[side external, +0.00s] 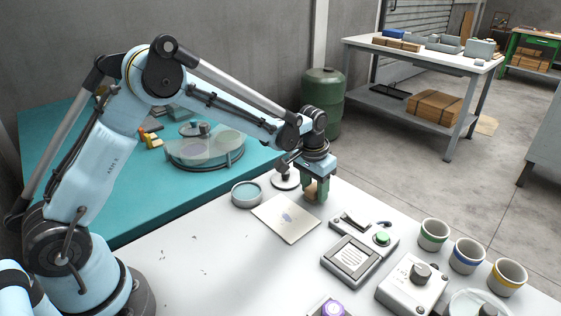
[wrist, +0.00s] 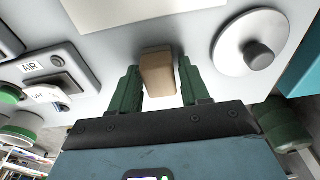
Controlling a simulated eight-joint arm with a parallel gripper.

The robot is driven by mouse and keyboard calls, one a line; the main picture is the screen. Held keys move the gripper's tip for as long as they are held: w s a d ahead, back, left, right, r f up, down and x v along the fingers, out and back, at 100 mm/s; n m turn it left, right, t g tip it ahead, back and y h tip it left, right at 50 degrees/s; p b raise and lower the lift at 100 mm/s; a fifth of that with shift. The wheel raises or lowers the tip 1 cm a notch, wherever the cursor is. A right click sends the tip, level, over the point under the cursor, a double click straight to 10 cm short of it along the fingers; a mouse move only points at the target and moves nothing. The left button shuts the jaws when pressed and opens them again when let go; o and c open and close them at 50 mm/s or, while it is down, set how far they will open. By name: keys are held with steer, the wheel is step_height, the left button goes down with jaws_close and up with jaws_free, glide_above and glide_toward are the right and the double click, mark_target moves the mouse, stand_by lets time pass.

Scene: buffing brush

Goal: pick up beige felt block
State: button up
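The beige felt block (wrist: 158,75) stands between the two green fingers of my gripper (wrist: 159,88) in the wrist view. A narrow strip of pale table shows between the block and the right finger. The left finger is very close to the block, and I cannot tell if they touch. My gripper (side external: 316,190) points down at the far edge of the white table in the side view, open around the block (side external: 311,191). The block's lower part is partly hidden by the fingers there.
A pale square sheet (side external: 286,218) lies left of the gripper. A round teal-topped tin (side external: 247,194) and a knobbed disc (wrist: 252,44) are close by. A grey box with a green button (side external: 360,249) and several cups (side external: 433,235) stand to the right.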

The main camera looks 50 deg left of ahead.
mark_target(316, 186)
steer(key=c, duration=0.7)
steer(key=shift+r, duration=0.1)
steer(key=shift+r, duration=0.5)
step_height(316, 186, up, 3)
steer(key=shift+f, duration=0.1)
steer(key=s+d+r, duration=0.6)
steer(key=d+r, duration=0.1)
steer(key=d, duration=0.2)
steer(key=shift+s+d, duration=0.2)
steer(key=shift+d, duration=0.2)
steer(key=o, duration=0.5)
steer(key=shift+a, duration=0.1)
steer(key=c, duration=0.3)
